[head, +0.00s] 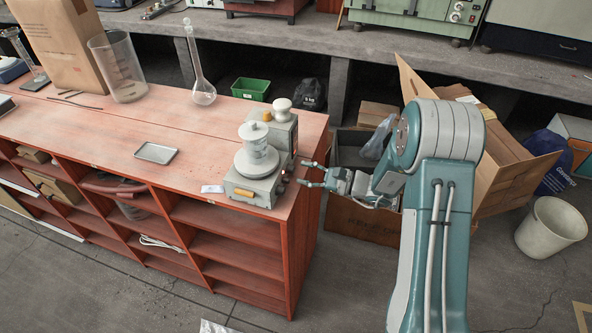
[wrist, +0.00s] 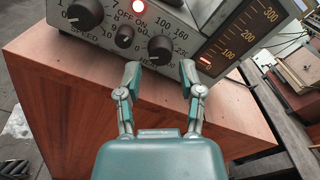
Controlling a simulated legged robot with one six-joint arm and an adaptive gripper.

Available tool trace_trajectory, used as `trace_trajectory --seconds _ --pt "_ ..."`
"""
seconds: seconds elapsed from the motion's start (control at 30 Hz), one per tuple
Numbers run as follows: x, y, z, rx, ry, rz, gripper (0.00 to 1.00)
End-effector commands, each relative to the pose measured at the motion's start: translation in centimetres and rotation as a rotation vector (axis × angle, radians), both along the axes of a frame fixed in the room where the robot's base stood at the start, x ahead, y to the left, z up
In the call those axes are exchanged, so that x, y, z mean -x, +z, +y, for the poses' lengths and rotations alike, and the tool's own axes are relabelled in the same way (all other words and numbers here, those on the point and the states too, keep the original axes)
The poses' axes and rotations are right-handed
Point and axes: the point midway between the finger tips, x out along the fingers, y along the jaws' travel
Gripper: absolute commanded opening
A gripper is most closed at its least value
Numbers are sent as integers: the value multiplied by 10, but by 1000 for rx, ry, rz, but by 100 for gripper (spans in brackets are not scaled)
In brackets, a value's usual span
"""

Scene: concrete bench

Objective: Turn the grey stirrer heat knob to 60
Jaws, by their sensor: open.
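The grey stirrer (head: 262,186) stands at the right end of the wooden bench with a lidded white vessel (head: 256,153) on its plate. In the wrist view its panel fills the top, tilted. In the head view my gripper (head: 302,173) is beside the stirrer's right side.
The speed knob (wrist: 85,14) is at the panel's upper left, near a lit red lamp (wrist: 138,6). A temperature scale (wrist: 238,36) is right of the heat knob.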

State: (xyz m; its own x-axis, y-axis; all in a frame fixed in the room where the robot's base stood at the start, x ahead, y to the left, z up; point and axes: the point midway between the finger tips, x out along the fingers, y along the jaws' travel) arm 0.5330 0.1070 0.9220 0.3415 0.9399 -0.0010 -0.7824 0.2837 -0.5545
Motion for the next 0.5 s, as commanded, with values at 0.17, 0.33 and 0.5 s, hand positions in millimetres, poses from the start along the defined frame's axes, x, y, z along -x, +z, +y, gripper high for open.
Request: trace_trajectory --seconds 0.17,0.33,0.5 --pt "-7 0 21 0 1 -1 49" --pt "-9 0 26 0 0 0 49" --pt "-9 0 26 0 0 0 49"
